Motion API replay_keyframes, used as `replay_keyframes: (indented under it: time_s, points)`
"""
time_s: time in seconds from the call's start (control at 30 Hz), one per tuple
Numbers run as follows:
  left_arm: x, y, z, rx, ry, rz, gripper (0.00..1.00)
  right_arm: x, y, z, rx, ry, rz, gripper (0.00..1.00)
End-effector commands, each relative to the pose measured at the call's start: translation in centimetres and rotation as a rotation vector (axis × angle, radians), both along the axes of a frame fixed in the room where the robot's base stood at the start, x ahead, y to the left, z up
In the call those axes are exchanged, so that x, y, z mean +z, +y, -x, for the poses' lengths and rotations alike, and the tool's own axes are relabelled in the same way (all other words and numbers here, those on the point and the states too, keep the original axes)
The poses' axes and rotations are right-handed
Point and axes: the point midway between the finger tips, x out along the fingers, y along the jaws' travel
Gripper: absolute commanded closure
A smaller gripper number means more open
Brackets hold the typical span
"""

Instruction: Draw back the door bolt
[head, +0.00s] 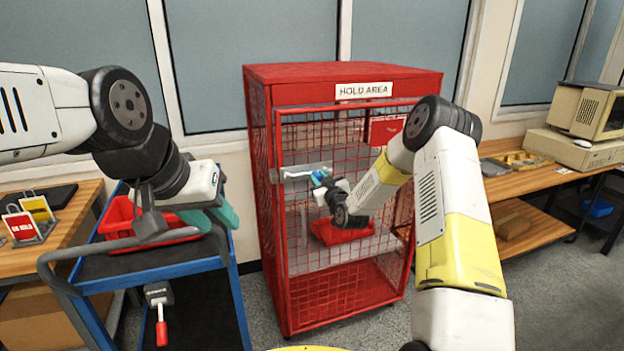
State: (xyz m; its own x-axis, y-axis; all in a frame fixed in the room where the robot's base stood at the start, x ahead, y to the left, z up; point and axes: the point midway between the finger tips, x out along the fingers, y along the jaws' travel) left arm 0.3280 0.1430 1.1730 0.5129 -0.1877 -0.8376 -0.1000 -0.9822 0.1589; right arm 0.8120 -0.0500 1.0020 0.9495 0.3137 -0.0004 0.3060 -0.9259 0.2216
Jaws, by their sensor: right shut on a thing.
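The red mesh cabinet (345,75) marked HOLD AREA stands in the middle, with its mesh door facing me. The silver door bolt (298,173) lies horizontally at the door's left side, at about mid-height. My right gripper (321,178) reaches in from the right and is shut on the bolt's right part. Its fingers hide the exact grip. The door looks closed. My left gripper (212,217) hangs above the blue trolley at the left, away from the cabinet. Its teal fingers look apart and empty.
The blue trolley (150,267) carries a red bin (118,213) beneath my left arm. A red bin (342,232) sits inside the cabinet. A wooden bench (520,180) with machine parts stands at right. Another bench with red and yellow tags (38,208) is at far left.

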Motion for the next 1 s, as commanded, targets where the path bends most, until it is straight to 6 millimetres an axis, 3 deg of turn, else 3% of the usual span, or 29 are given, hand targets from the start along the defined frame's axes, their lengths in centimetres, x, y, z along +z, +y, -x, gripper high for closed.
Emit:
replay_keyframes:
  time_s: [0.1,0.13,0.23,0.63,1.0]
  points:
    - [0.0,0.0,0.0,0.000,0.000,0.000,0.64,0.0,-0.6,-0.2,-0.010,-0.002,0.002,1.00]
    - [0.0,0.0,0.0,0.000,0.000,0.000,0.64,0.0,-0.6,-0.2,-0.010,-0.002,0.002,0.73]
    - [0.0,0.0,0.0,0.000,0.000,0.000,0.64,0.1,-0.6,-0.2,-0.010,-0.002,0.002,0.55]
    - [0.0,0.0,0.0,0.000,0.000,0.000,0.64,0.0,-0.6,0.5,-0.006,0.000,0.002,0.55]
    - [0.0,0.0,0.0,0.000,0.000,0.000,0.64,0.0,-2.5,6.1,-0.007,-0.001,0.003,0.55]
